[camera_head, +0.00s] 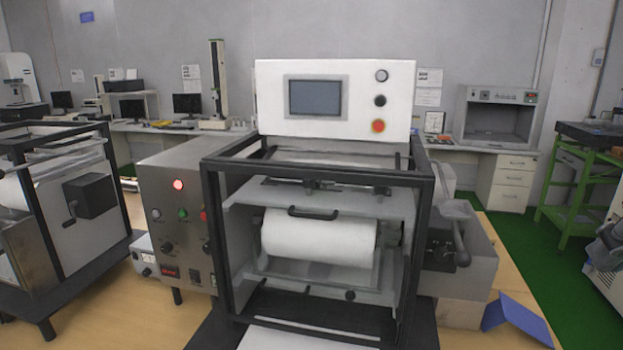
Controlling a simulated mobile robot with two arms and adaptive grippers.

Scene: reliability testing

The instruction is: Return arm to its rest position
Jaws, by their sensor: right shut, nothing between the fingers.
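My left gripper is not in view.
The machine has a black frame, a white roll (318,236) and a control box (180,222) with a lit red lamp. A blue folded sheet (517,316) lies at the table's right end. A green stand (567,184) is at right. Green floor (540,262) is open there.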

